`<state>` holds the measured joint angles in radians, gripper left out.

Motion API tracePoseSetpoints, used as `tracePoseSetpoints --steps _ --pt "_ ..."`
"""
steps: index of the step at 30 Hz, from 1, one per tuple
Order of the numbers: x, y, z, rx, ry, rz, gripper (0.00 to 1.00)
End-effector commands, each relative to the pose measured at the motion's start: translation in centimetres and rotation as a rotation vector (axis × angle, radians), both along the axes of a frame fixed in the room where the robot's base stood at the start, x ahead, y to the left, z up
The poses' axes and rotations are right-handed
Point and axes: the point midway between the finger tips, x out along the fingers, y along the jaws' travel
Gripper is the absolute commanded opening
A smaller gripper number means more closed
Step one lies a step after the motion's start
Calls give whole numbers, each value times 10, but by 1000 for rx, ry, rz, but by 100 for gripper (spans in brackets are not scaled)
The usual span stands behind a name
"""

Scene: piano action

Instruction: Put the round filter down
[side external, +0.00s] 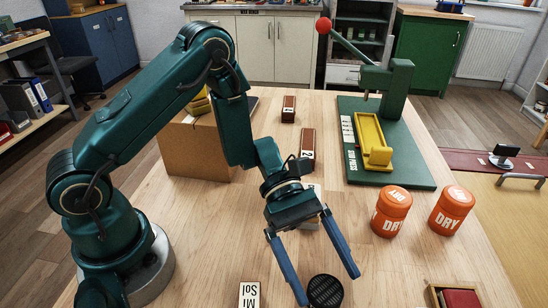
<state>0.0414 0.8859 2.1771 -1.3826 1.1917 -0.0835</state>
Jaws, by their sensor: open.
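The round filter (325,291) is a black disc with a grid-like top. It appears to rest on the wooden table near the front edge of the side view. My gripper (329,290) has its two blue fingers spread wide and pointing down. The filter's lower edge is close to the bottom of the frame.
Two orange DRY jars (391,212) stand at the right. A green base (398,172) carries a lever press and yellow tray (371,137). A labelled block (250,294) lies left of the filter, and a box with red contents (457,297) sits front right. A cardboard box (196,151) stands behind my arm.

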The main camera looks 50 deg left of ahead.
Motion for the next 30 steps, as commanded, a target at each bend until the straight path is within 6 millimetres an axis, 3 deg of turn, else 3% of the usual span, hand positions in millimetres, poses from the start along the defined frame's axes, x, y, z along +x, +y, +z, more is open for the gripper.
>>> tracePoseSetpoints --steps 12,18,25,30 --pt "16 72 31 -1 -6 6 95" --pt "21 99 42 -1 -3 3 95" --pt "19 108 49 20 -24 -21 95" --pt "2 106 63 136 -163 -146 95"
